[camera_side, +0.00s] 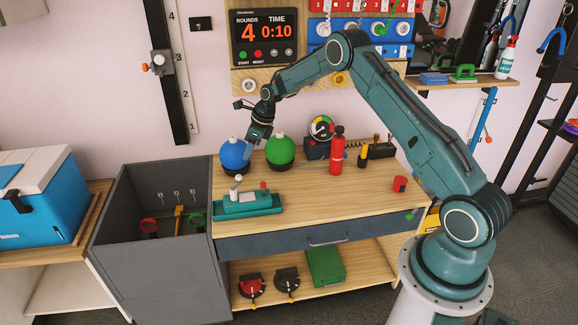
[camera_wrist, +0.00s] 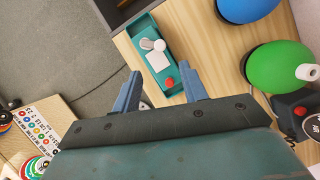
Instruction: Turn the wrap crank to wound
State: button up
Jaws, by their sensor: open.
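A blue ball (camera_side: 234,155) and a green ball (camera_side: 280,151) on dark bases stand behind the device. A red bottle (camera_side: 337,150) and a gauge (camera_side: 321,128) are to the right. A grey open bin (camera_side: 150,262) adjoins the bench's left side. The bench's front right is mostly clear.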

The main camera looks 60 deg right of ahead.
aim_at(238, 176)
jog(key=shift+x, duration=5.45)
grip_shut()
jog(key=shift+w, duration=0.15)
jog(key=shift+w+a+n+g+y, duration=0.1)
jog(key=shift+w+n+g+y, duration=0.2)
jog(key=shift+n, duration=0.75)
jog(key=shift+w+n+g+y, duration=0.2)
jog(key=shift+w+n+y, duration=0.2)
jog(key=shift+n, duration=0.65)
jog(key=shift+n, duration=0.3)
grip_release()
